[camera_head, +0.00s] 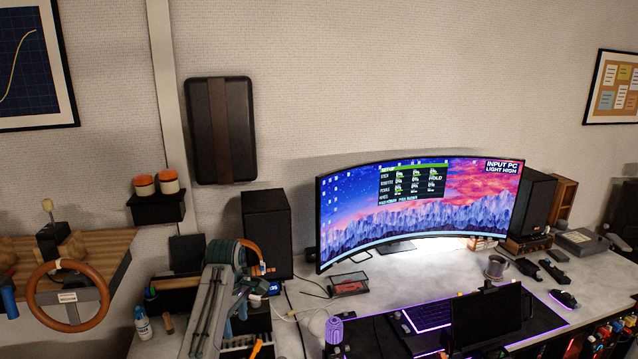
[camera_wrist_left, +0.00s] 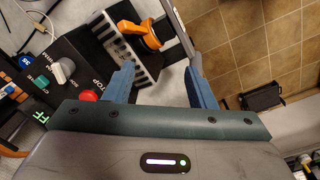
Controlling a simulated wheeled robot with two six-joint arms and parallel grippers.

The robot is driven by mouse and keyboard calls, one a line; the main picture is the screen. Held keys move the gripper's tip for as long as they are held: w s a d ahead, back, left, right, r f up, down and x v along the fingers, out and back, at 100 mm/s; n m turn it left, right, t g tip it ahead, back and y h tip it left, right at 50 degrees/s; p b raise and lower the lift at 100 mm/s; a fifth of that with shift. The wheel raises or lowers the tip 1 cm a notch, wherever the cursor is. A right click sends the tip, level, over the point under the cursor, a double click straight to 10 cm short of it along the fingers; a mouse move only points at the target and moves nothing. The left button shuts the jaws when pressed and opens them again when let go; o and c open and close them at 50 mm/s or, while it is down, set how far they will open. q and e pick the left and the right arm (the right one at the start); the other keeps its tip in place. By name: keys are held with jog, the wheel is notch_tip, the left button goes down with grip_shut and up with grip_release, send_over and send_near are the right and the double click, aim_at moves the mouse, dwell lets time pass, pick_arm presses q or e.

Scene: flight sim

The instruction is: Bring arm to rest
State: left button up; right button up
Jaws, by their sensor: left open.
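My left arm (camera_head: 212,300) reaches over the left end of the desk in the head view. In the left wrist view, my left gripper (camera_wrist_left: 159,67) is open, its two blue fingers wide apart with nothing between them. Beyond the fingers is a black control box (camera_wrist_left: 88,50) with a red button (camera_wrist_left: 89,96), a grey knob (camera_wrist_left: 64,70) and an orange-handled lever (camera_wrist_left: 145,36). I cannot tell the exact gap between fingers and box. My right gripper is in neither view.
A curved monitor (camera_head: 425,205) and a black speaker (camera_head: 266,232) stand on the desk. A white bottle (camera_head: 143,322) is left of my arm. A steering wheel (camera_head: 67,296) is farther left. Tiled floor (camera_wrist_left: 255,45) shows past the box.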

pick_arm(q)
jog(key=s+a+f+m+t, duration=0.1)
jog(key=s+a+f+m, duration=0.25)
jog(key=s+f, duration=0.6)
jog(key=s+a+f+m+t, duration=0.15)
jog(key=s+f+m, duration=0.35)
jog(key=s, duration=0.8)
jog(key=s+a+r+m+t, duration=0.1)
jog(key=s+r+m, duration=0.15)
jog(key=s, duration=0.95)
jog(key=s+a+r+m, duration=0.1)
jog(key=s+m, duration=0.3)
jog(key=s, duration=0.7)
notch_tip(320, 180, down, 38)
jog(key=a+g+y+b, duration=0.1)
jog(key=a+b, duration=0.1)
jog(key=b, duration=0.6)
jog(key=s+f+b, duration=0.3)
jog(key=s+f, duration=0.6)
jog(key=f, duration=0.4)
jog(key=s+a+f+g+b, duration=0.1)
jog(key=s+f+b, duration=0.2)
jog(key=s+f, duration=0.7)
notch_tip(320, 180, down, 3)
jog(key=shift+a+f+n, duration=0.1)
jog(key=shift+a+n, duration=0.15)
jog(key=shift+n, duration=0.15)
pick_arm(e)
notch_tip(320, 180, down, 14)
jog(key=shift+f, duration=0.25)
